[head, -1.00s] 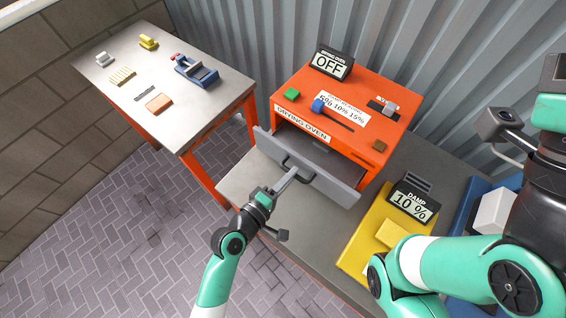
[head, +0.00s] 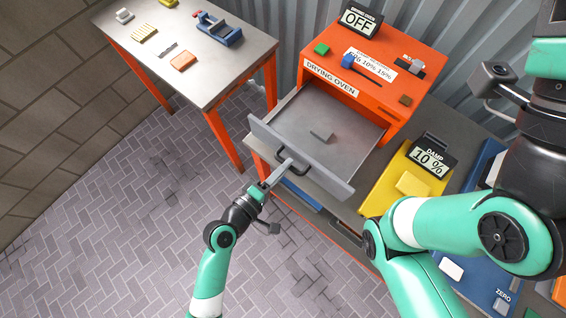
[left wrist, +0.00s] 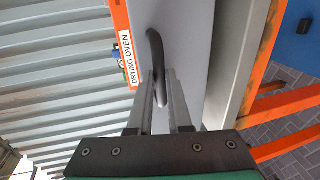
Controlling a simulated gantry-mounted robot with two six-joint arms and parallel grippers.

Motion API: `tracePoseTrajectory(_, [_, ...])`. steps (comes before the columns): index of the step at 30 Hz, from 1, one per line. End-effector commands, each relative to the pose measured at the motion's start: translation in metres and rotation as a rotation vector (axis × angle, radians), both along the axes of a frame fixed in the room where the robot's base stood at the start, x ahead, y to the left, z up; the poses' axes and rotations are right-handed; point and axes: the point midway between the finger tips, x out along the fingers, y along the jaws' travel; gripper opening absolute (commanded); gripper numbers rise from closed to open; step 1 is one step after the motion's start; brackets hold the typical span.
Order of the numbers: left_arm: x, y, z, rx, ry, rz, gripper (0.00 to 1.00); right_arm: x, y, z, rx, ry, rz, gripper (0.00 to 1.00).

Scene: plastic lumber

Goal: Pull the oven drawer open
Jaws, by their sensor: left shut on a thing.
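The orange drying oven (head: 400,105) stands on the grey bench, with a display on top reading OFF. My left gripper (head: 286,166) is shut on the dark drawer handle (head: 297,166) at the middle of the drawer front. In the left wrist view the fingers (left wrist: 160,92) close on the curved black handle (left wrist: 155,50). My right arm crosses the right side of the head view, but its gripper is not in view.
A yellow damp meter (head: 408,180) reading 10 % stands right of the drawer. Blue equipment (head: 470,285) lies at the lower right. A side table (head: 240,75) with small parts stands at the upper left. Brick floor lies open below the drawer front.

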Motion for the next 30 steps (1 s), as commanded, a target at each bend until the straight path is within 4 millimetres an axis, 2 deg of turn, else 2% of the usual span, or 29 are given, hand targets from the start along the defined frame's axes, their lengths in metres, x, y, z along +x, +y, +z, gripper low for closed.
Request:
tracePoseTrajectory(2, [0.000,0.000,0.000,-0.001,-0.001,0.000,0.00,0.000,0.000,0.000,0.000,0.000,0.000,0.00])
tracePoseTrajectory(3, [0.000,0.000,0.000,-0.001,-0.001,0.000,0.19,0.000,0.000,0.000,0.000,0.000,0.000,0.00])
tracePoseTrajectory(8, [0.000,0.000,0.000,0.000,0.000,0.000,0.47,0.000,0.000,0.000,0.000,0.000,0.000,0.00])
tracePoseTrajectory(23, [-0.002,0.002,0.001,0.000,0.001,0.000,0.47,0.000,0.000,0.001,0.000,0.000,0.000,0.00])
tracePoseTrajectory(26, [-0.010,0.010,0.003,0.000,0.003,0.001,0.47,0.000,0.000,0.004,0.000,0.000,0.000,0.00])
tracePoseTrajectory(30, [-0.031,0.031,0.010,-0.001,0.002,0.005,0.47,0.000,0.000,0.009,0.000,0.000,0.000,0.00])
